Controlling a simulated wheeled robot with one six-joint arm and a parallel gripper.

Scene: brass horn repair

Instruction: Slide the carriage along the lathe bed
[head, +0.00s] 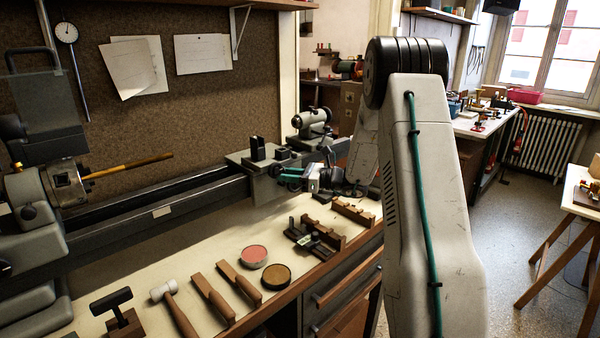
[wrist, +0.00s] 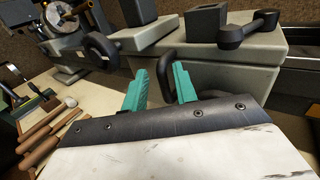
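The lathe carriage (head: 262,188) is a grey block with black tool-post parts on top, on the right part of the dark lathe bed (head: 130,222). It fills the upper right of the wrist view (wrist: 225,75). A dark curved handle (wrist: 164,62) shows at its front. My gripper (head: 290,178) is at the front of the carriage. In the wrist view its two teal fingers (wrist: 160,70) stand apart, with the handle between or just behind them. A gap shows beside the handle; whether a finger touches it, I cannot tell.
The headstock chuck (head: 65,184) holds a brass rod (head: 130,165) at the left, and the tailstock (head: 312,122) stands at the right. On the bench in front lie a mallet (head: 172,305), wooden tools, two round tins (head: 254,256) and wooden blocks (head: 353,212).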

